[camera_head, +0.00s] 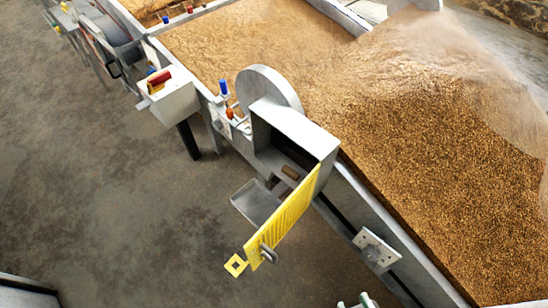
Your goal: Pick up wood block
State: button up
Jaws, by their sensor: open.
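A small brown block (291,172), which looks like the wood block, sits in the dark opening of a grey metal box (312,136) on the side of the grain trough. The box's yellow slatted door (292,216) stands open. The tips of what appears to be my gripper (357,302) just show at the bottom edge, apart from each other and well below the block. They hold nothing that I can see; the rest of the gripper is out of the frame.
A grey tray (256,203) juts out below the box, left of the door. A wide trough of grain (430,150) fills the right, with steam above it. A smaller grey box (176,100) stands at the left. The concrete floor (110,200) is clear.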

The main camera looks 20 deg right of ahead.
aim_at(289, 172)
jog(key=k+j+z, duration=0.1)
jog(key=k+j, duration=0.25)
jog(key=j, duration=0.25)
jog(key=i+j, duration=0.15)
jog(key=i+j+z, duration=0.15)
jog(key=j, duration=0.25)
jog(key=i+j+z, duration=0.15)
jog(key=j, duration=0.25)
jog(key=i+j+z, duration=0.15)
jog(key=j, duration=0.25)
jog(key=i+j+z, duration=0.1)
jog(key=j, duration=0.3)
jog(key=i+j+z, duration=0.15)
jog(key=j, duration=0.3)
jog(key=i+j+z, duration=0.15)
jog(key=i+j, duration=0.1)
jog(key=i, duration=0.05)
